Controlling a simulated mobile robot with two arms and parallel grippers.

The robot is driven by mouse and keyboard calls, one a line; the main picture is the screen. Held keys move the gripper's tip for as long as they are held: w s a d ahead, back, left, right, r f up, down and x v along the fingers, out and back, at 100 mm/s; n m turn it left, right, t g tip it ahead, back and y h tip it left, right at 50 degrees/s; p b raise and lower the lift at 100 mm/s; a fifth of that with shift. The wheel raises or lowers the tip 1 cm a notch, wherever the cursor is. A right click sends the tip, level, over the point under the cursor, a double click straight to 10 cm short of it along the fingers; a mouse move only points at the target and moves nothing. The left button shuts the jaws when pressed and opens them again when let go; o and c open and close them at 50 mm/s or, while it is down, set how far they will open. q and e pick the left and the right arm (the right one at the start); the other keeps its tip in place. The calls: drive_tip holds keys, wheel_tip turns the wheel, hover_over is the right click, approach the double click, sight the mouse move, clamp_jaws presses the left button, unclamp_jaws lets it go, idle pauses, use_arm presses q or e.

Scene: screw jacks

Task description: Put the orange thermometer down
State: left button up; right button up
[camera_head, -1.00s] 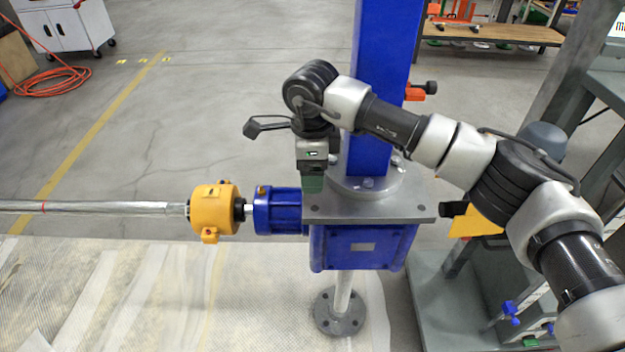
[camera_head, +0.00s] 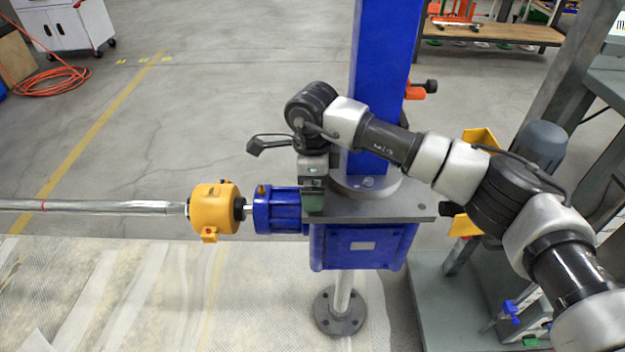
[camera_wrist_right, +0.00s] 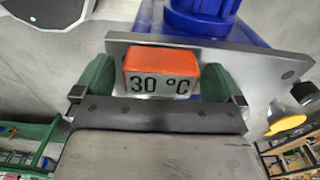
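The orange thermometer (camera_wrist_right: 161,73), a small block marked "30 °C", sits between the green fingers of my right gripper (camera_wrist_right: 160,82) in the right wrist view. In the head view my right gripper (camera_head: 313,205) points down at the left part of the jack's grey plate (camera_head: 395,208), which also shows in the wrist view (camera_wrist_right: 255,62). The thermometer is hidden there behind the gripper. I cannot tell whether it touches the plate. My left gripper is not in view.
A blue column (camera_head: 378,50) rises from the plate behind my right arm. A blue motor (camera_head: 278,210) and a yellow coupling (camera_head: 212,208) with a long shaft (camera_head: 100,207) extend left. An orange part with a black knob (camera_head: 415,91) is at the column's right side.

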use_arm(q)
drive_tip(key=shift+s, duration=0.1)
use_arm(e)
drive_tip(key=shift+r, duration=0.15)
wheel_tip(320, 180, up, 2)
drive_tip(key=shift+r, duration=0.15)
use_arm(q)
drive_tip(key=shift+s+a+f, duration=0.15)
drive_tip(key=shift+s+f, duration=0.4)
use_arm(e)
wheel_tip(320, 180, up, 10)
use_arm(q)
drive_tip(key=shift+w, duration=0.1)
use_arm(e)
drive_tip(key=shift+f, duration=0.2)
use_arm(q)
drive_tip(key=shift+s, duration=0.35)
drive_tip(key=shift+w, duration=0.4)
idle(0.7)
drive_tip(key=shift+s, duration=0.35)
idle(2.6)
